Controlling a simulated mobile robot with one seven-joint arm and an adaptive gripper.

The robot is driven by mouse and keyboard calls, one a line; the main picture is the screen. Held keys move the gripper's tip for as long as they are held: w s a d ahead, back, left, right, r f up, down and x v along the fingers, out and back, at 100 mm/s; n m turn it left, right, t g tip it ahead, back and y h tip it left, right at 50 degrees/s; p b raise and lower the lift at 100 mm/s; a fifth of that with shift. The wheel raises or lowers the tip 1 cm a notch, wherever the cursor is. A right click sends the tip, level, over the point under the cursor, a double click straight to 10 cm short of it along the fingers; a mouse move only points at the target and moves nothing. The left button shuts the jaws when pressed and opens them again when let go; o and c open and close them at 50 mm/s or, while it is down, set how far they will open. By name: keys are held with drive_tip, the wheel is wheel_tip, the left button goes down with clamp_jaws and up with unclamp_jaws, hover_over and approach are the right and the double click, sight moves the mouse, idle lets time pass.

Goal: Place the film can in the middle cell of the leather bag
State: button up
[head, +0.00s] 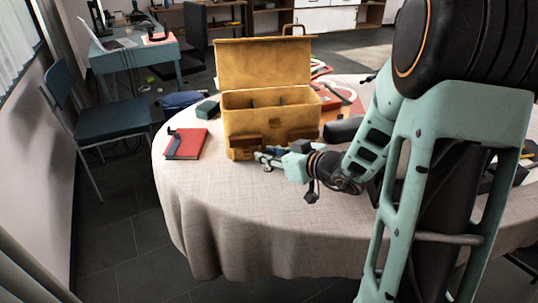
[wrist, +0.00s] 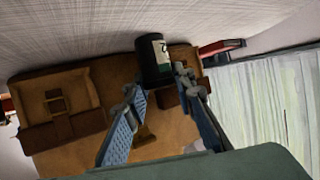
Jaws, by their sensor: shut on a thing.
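The tan leather bag (head: 240,120) stands on the round table with its lid raised. Dark dividers show inside its opening, but the cell floors are hidden. My gripper (head: 266,158) is low in front of the bag's front pockets, outside the bag. In the wrist view my gripper (wrist: 158,88) has its two blue-padded fingers closed around the film can (wrist: 153,62), a dark cylinder with a pale label. The bag's front and pockets (wrist: 80,85) lie behind it there. I cannot make out the can clearly in the head view.
A red book (head: 188,146) with a dark item on it lies left of the bag. A dark rounded object (head: 343,131) lies to its right. The table's (head: 215,195) front cloth is bare. A blue chair (head: 110,122) stands beyond the left edge.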

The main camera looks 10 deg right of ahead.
drive_tip(key=shift+f, duration=0.15)
drive_tip(key=o, duration=1)
